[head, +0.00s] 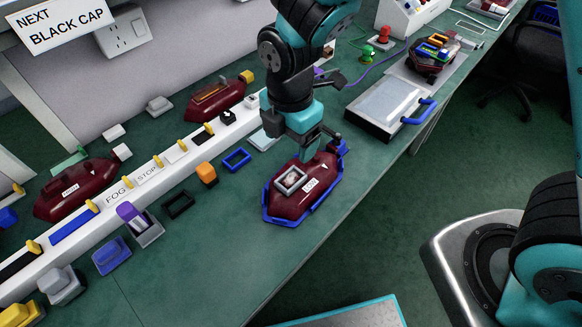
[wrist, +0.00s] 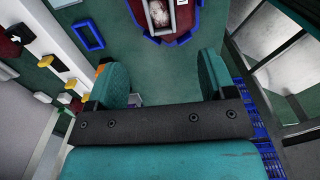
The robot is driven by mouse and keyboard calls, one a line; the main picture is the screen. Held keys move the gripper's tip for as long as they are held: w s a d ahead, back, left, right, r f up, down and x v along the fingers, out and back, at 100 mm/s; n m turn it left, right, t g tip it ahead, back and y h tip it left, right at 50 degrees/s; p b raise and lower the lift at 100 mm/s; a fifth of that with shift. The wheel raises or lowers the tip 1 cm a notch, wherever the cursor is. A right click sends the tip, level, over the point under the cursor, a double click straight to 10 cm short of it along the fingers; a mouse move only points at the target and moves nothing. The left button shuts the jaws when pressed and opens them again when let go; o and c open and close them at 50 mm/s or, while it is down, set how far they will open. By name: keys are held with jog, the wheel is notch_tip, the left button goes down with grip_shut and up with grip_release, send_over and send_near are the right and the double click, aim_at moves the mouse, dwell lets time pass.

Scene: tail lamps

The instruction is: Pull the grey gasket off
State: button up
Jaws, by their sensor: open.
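The grey gasket (head: 281,188) is a square frame lying on top of a dark red tail lamp (head: 311,202). A pale patch shows inside the frame. The lamp sits in a blue cradle (head: 284,222) on the green bench. In the wrist view the gasket (wrist: 147,15) is at the top edge, partly cut off, beyond the fingertips. My gripper (head: 318,143) is above the far end of the lamp, apart from the gasket. In the wrist view my gripper (wrist: 162,78) has its two teal fingers wide apart with nothing between them.
A blue frame (head: 237,159) and a black frame (head: 179,204) lie left of the lamp, with an orange block (head: 206,173) between. A white rail (head: 150,180) with yellow clips runs behind. A lidded case (head: 385,105) stands at right. The bench in front is clear.

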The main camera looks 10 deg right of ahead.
aim_at(291, 180)
notch_tip(291, 180, down, 12)
dwell(0.4)
jog(key=shift+r, duration=0.1)
jog(key=c, duration=1.1)
